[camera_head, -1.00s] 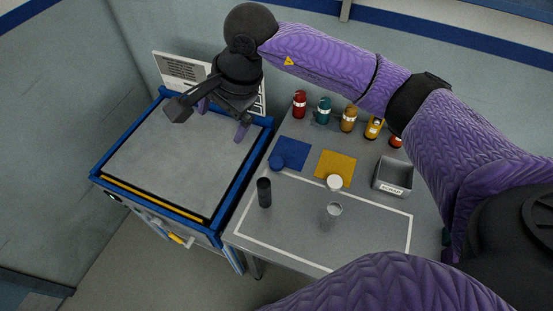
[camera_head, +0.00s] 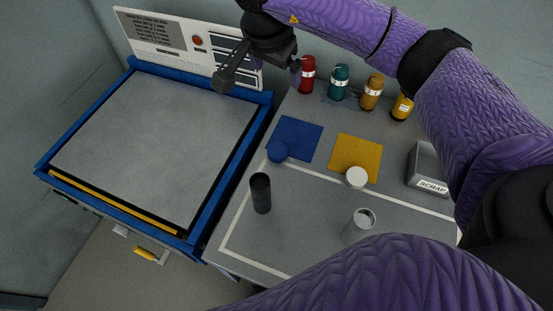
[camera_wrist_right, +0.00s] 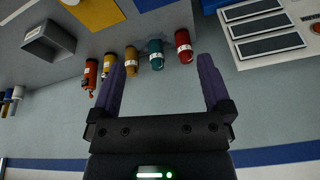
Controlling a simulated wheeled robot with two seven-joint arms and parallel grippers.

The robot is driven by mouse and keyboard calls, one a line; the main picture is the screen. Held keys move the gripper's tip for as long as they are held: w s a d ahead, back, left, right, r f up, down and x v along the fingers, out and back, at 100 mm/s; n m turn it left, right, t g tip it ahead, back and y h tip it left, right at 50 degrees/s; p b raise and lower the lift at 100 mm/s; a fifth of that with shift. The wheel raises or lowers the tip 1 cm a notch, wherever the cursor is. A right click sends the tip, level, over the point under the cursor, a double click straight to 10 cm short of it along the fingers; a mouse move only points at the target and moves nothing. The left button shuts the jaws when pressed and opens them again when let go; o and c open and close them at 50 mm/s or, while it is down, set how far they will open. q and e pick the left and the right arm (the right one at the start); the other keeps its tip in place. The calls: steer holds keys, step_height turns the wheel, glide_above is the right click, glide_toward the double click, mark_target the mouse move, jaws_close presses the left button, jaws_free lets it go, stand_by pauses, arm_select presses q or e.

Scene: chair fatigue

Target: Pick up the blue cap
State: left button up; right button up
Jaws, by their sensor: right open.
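The blue cap (camera_head: 277,152) is a small round piece at the front left corner of the blue mat (camera_head: 296,136) on the grey table. My right gripper (camera_head: 277,72) is open and empty, behind and above the cap near the table's back left corner. In the right wrist view both purple fingers (camera_wrist_right: 160,80) are spread wide, with bottles and wall beyond and no cap in sight. The lower finger parts are partly hidden in the head view. My left gripper is not in view.
A black cylinder (camera_head: 261,193), a white cap (camera_head: 356,178) by the yellow mat (camera_head: 355,156) and a clear grey cup (camera_head: 359,224) stand near the cap. Several bottles (camera_head: 339,82) line the back. A scrap bin (camera_head: 428,172) is at right; a blue-framed machine (camera_head: 160,140) at left.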

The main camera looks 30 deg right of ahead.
steer(key=b, duration=1.2)
glide_toward(277, 149)
steer(key=d+r, duration=0.1)
steer(key=shift+g, duration=0.5)
steer(key=b+x, duration=0.1)
steer(key=x, duration=0.2)
steer(key=a+b+x, duration=0.1)
steer(key=b+x, duration=0.1)
steer(key=x, duration=0.1)
steer(key=b+x, duration=0.1)
steer(key=x, duration=0.3)
steer(key=shift+w+a+f, duration=0.1)
steer(key=shift+w+a, duration=0.05)
steer(key=shift+w, duration=0.05)
steer(key=shift+w+f, duration=0.1)
steer(key=shift+c, duration=0.5)
steer(key=c, duration=0.9)
steer(key=shift+c, duration=0.2)
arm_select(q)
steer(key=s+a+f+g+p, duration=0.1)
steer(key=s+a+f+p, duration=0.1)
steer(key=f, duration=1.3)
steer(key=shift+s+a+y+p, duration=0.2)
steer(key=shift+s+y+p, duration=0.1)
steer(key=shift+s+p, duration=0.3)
arm_select(e)
step_height(277, 149, up, 10)
